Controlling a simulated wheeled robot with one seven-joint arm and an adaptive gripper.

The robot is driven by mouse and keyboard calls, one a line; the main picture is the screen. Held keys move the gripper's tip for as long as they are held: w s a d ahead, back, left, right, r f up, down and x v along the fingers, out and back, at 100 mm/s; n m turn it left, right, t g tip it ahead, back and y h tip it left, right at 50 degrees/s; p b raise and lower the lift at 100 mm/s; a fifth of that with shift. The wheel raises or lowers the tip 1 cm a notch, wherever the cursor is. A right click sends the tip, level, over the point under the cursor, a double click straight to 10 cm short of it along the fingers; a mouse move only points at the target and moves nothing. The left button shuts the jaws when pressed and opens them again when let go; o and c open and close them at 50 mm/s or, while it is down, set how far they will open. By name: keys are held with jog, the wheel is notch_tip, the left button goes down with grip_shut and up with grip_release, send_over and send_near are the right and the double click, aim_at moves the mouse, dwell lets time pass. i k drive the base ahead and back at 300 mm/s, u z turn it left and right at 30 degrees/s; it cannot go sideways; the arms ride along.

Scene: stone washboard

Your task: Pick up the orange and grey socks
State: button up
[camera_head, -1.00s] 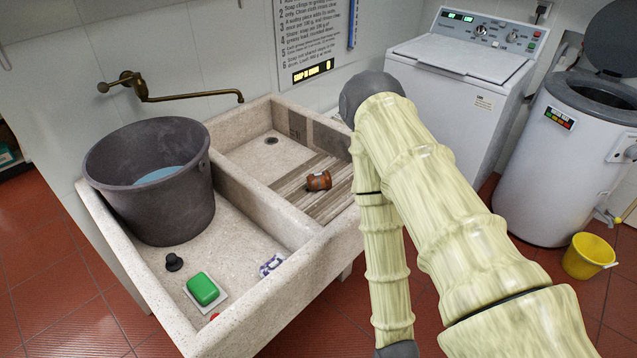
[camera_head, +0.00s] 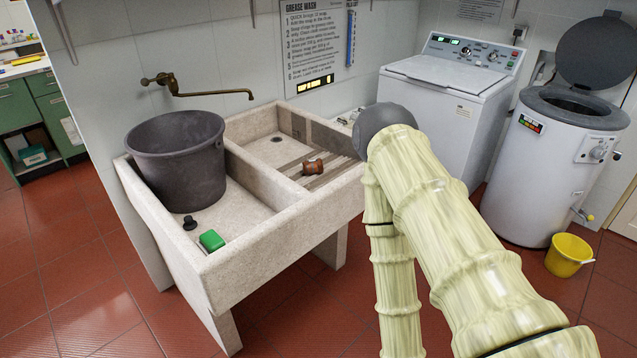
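A small orange-brown bundle (camera_head: 313,167) lies on the striped washboard (camera_head: 338,160) in the right basin of the stone sink. It looks like the orange socks, but it is too small to be sure, and I cannot make out grey on it. My pale ribbed arm crosses the right half of the view, in front of the washing machine and to the right of the bundle. My gripper is out of view.
The stone sink (camera_head: 262,266) has a dark bucket (camera_head: 180,165), a black plug (camera_head: 189,223) and green soap (camera_head: 211,240) in its left basin. A washing machine (camera_head: 440,120), a white drum (camera_head: 545,170) and a yellow bucket (camera_head: 568,256) stand right. Red floor is open in front.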

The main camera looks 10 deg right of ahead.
aim_at(316, 166)
jog(key=k, duration=0.1)
jog(key=z, duration=1.55)
jog(key=i, duration=1.1)
jog(key=u, duration=1.9)
